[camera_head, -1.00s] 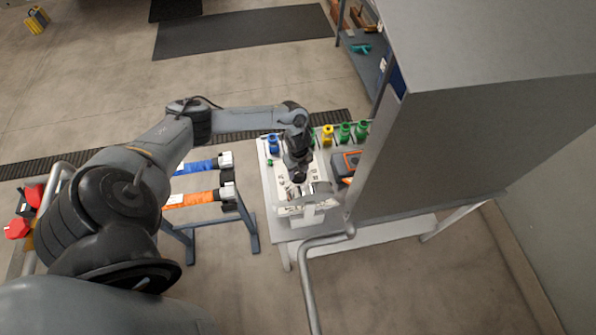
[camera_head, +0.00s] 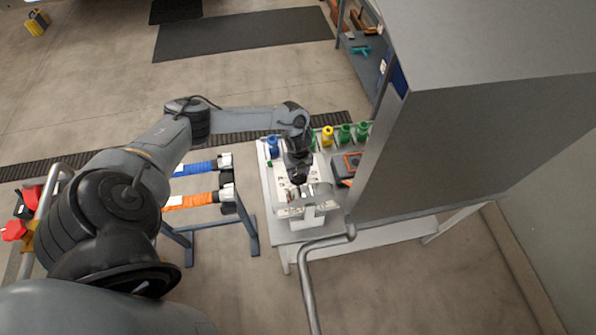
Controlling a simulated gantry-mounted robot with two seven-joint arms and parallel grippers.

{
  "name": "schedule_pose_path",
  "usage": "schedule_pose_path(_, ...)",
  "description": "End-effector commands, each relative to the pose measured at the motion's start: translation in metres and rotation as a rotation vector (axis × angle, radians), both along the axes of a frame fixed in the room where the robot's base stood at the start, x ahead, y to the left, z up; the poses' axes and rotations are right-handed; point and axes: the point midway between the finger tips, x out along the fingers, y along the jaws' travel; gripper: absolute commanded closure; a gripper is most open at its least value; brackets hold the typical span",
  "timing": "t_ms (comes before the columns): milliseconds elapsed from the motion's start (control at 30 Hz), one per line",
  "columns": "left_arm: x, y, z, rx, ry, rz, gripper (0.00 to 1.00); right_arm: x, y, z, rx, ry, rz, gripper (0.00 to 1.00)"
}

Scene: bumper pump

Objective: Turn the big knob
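A white bumper pump panel (camera_head: 310,214) sits on a light grey table in the head view. My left gripper (camera_head: 299,184) reaches down over the panel, close to its small fittings. The big knob cannot be told apart; the gripper and wrist cover that part of the panel. The fingers are too small and dark to show whether they are open or shut, or touching anything. My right gripper is not in view.
Blue (camera_head: 272,146), yellow (camera_head: 328,136) and green (camera_head: 345,133) bottles line the table's back edge. An orange-black device (camera_head: 348,166) lies right of the panel. A large grey cabinet (camera_head: 470,130) blocks the right side. A bent pipe (camera_head: 306,270) stands in front.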

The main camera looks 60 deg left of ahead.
Motion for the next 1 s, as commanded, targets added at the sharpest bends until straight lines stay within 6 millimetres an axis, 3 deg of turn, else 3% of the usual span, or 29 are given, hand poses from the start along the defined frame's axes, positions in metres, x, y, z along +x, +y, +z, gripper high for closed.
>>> schedule_pose_path(33, 0.0, 0.0, 0.0, 0.0, 0.0, 0.0, 0.36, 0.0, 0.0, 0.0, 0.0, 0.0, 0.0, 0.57)
schedule_pose_path(100, 0.0, 0.0, 0.0, 0.0, 0.0, 0.0, 0.26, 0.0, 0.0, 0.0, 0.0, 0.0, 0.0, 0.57)
schedule_pose_path(533, 0.0, 0.001, 0.008, 0.001, -0.001, 0.0, 0.26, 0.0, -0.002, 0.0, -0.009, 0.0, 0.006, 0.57)
schedule_pose_path(1000, 0.0, 0.001, 0.082, 0.001, -0.002, -0.001, 0.26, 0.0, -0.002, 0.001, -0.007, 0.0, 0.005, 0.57)
